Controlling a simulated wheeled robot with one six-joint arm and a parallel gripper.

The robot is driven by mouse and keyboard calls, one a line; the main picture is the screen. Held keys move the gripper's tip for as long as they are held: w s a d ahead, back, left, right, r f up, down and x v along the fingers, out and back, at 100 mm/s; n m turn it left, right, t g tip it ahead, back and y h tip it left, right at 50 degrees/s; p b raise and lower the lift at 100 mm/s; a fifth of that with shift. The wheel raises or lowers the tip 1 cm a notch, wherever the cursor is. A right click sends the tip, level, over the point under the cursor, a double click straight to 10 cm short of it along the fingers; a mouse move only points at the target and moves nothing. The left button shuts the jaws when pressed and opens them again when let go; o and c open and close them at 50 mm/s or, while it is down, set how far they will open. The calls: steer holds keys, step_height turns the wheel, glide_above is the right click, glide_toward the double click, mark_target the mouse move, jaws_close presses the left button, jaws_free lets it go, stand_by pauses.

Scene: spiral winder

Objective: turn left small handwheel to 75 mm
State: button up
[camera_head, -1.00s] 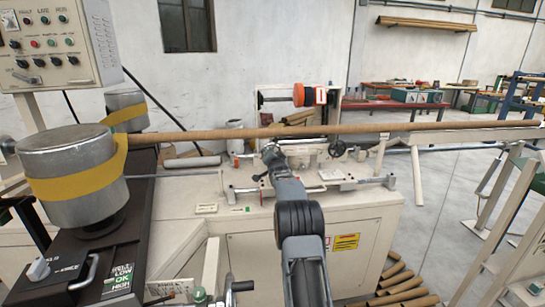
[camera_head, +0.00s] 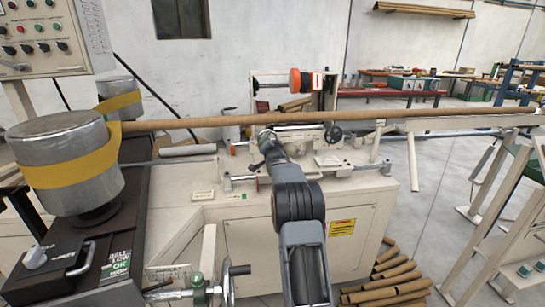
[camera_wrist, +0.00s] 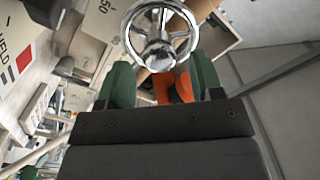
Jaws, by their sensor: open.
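A small chrome handwheel (camera_wrist: 158,36) with spokes and a round hub fills the top middle of the wrist view. My gripper (camera_wrist: 161,80) is open, its two green fingertips apart below the wheel's rim to left and right. I cannot tell whether they touch the rim. A plate marked "50" (camera_wrist: 108,30) is left of the wheel; no pointer reading can be made out. In the head view my arm reaches over the cream machine (camera_head: 290,240) to its carriage, and the arm hides the chrome wheel there.
A dark handwheel (camera_head: 333,135) sits to the right on the carriage, and another wheel (camera_head: 226,285) stands at the front. A long brown tube (camera_head: 380,117) runs across behind my arm. Cardboard tubes (camera_head: 390,280) lie on the floor at right. A yellow-banded drum (camera_head: 68,150) stands at left.

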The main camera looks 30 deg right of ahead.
steer(key=b+v, duration=0.1)
steer(key=v, duration=1)
steer(key=shift+b, duration=0.3)
steer(key=shift+s+f, duration=0.1)
